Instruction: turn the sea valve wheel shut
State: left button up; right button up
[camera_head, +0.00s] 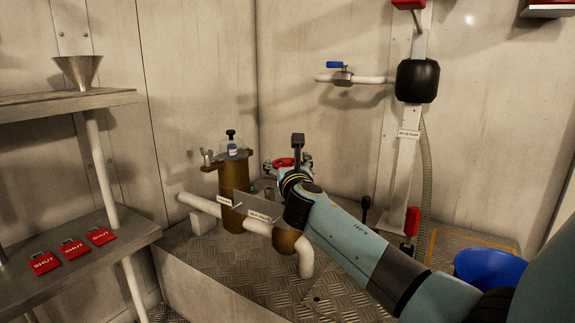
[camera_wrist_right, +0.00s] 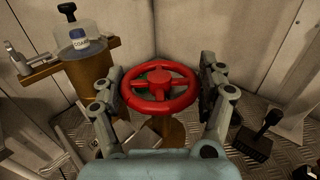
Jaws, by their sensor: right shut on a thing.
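The red sea valve wheel (camera_head: 281,163) sits behind my right gripper in the head view and is partly hidden by it. In the right wrist view the whole spoked wheel (camera_wrist_right: 159,101) shows, with a bit of green under its rim. My right gripper (camera_wrist_right: 161,72) has one finger on each side of the wheel, and it is shut on the rim. In the head view its wrist hides most of the gripper (camera_head: 296,158). The brown valve body (camera_head: 286,242) stands below on a white pipe. My left gripper is not in view.
A brown canister (camera_head: 233,190) with a clear, blue-labelled bottle (camera_head: 231,146) on top stands left of the wheel. Red SHUT tags (camera_head: 71,249) lie on the left shelf (camera_head: 104,267). A black-handled lever (camera_wrist_right: 266,127) stands to the right. A blue bucket (camera_head: 488,264) is at right.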

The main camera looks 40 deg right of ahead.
jog(key=m+g+h, duration=0.1)
jog(key=m+h, duration=0.1)
jog(key=shift+w+a+r+g+h, duration=0.1)
jog(key=shift+w+g+h, duration=0.05)
jog(key=shift+g+h, duration=0.25)
jog(key=shift+r+m+g+h+b, duration=0.1)
jog(key=shift+m+g+h+b, duration=0.2)
jog(key=shift+m+g+h, duration=0.6)
jog(key=o, duration=1.7)
jog(key=shift+w, duration=0.1)
jog(key=shift+c, duration=0.2)
jog(key=shift+s+f, duration=0.2)
jog(key=v, duration=0.7)
